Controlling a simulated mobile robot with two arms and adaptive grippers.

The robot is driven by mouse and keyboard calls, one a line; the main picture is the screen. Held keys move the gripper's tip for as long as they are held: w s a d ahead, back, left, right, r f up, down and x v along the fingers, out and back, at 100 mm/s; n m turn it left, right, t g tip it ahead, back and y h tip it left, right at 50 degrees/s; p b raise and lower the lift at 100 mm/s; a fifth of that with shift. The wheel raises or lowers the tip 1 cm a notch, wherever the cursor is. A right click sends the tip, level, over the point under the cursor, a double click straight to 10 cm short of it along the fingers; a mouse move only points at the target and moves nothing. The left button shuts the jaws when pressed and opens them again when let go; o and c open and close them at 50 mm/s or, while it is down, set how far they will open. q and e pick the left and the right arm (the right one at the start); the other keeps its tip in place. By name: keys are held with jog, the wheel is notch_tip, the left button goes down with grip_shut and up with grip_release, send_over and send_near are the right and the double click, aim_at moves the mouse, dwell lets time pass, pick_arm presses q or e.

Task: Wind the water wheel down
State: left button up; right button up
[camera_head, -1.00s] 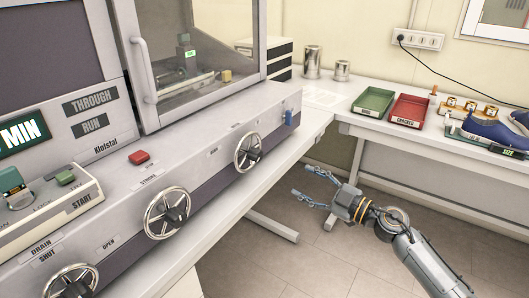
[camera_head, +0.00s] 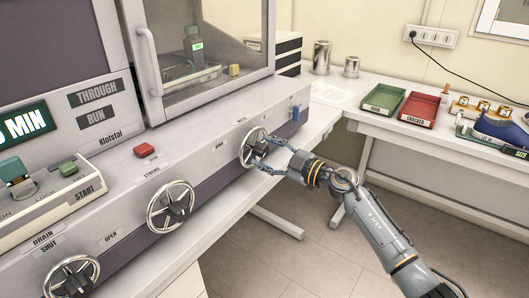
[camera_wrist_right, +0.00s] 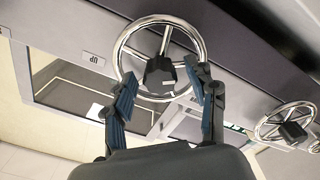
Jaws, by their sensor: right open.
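The rightmost handwheel (camera_head: 243,151) on the grey machine front has a chrome rim, spokes and a dark hub knob. Its label in the head view is too small to read surely. My right gripper (camera_head: 265,154) is open at this wheel, coming from the right. In the right wrist view the same wheel (camera_wrist_right: 166,18) is ahead, and the open fingers of the gripper (camera_wrist_right: 162,82) lie either side of its dark hub, overlapping the lower rim. I cannot tell whether they touch it. A small label, apparently UP (camera_wrist_right: 95,60), sits beside the wheel. My left gripper is out of view.
Two more handwheels, the middle one (camera_head: 150,207) under a STROKE label and a DRAIN one (camera_head: 50,284), sit left along the front. A red button (camera_head: 144,149) is above. A side table carries a green tray (camera_head: 384,113) and a red tray (camera_head: 418,122). Floor below is open.

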jog(key=shift+w+a, duration=0.25)
jog(key=shift+a, duration=0.05)
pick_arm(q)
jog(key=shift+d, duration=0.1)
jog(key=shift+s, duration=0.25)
pick_arm(e)
jog(key=shift+c, duration=0.4)
jog(key=c, duration=1.1)
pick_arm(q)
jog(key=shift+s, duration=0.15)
pick_arm(e)
jog(key=shift+o, duration=0.2)
jog(key=shift+n, duration=0.3)
